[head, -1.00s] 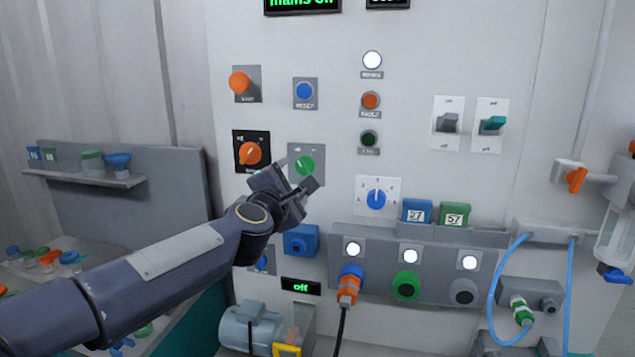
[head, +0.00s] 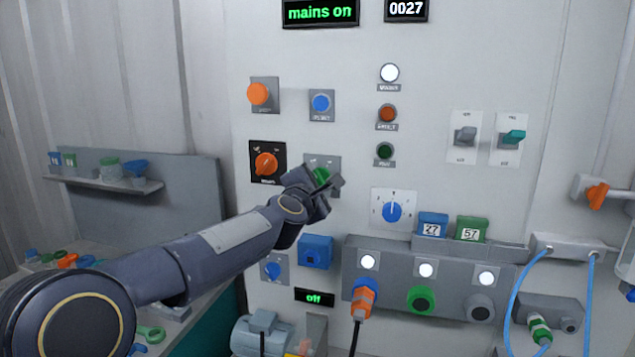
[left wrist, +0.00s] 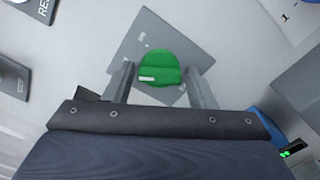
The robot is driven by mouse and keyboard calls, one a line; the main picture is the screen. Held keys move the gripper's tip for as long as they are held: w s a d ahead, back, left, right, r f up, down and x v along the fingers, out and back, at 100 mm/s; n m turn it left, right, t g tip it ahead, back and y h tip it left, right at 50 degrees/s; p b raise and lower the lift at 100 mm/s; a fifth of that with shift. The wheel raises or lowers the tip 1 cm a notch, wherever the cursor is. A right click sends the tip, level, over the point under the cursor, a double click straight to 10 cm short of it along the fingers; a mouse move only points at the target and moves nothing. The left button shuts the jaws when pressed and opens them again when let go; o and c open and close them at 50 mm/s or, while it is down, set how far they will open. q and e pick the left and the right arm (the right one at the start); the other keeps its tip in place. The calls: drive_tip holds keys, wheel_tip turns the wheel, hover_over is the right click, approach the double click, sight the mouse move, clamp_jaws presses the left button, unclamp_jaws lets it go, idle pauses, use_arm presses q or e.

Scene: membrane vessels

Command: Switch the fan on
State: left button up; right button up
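A round green knob (head: 321,174) sits on a grey plate on the white panel, right of the orange mains knob. My left gripper (head: 334,186) is in front of it and hides part of it. In the left wrist view the green knob (left wrist: 160,69) lies between my two fingers, with a gap showing on each side, so the gripper is open. A small display (head: 314,297) lower on the panel reads "off". A blue-grey motor-like unit (head: 262,336) stands below it; I cannot tell whether it is the fan. My right gripper is not in view.
An orange knob (head: 266,164) and a blue button (head: 321,103) are close to my gripper. A blue dial (head: 392,211) and two toggle switches (head: 465,137) are farther right. The upper display (head: 321,12) reads "mains on". A shelf (head: 105,184) is at left.

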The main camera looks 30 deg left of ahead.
use_arm(q)
drive_tip(key=c, duration=0.6)
drive_tip(key=shift+c, duration=0.2)
drive_tip(key=shift+m, duration=0.4)
drive_tip(key=m+p, duration=0.1)
drive_tip(key=m, duration=0.4)
drive_tip(key=shift+p, duration=0.3)
drive_tip(key=m+p, duration=0.1)
drive_tip(key=m, duration=0.5)
drive_tip(key=shift+f, duration=0.15)
drive_tip(key=shift+m, duration=0.3)
drive_tip(key=o, duration=1)
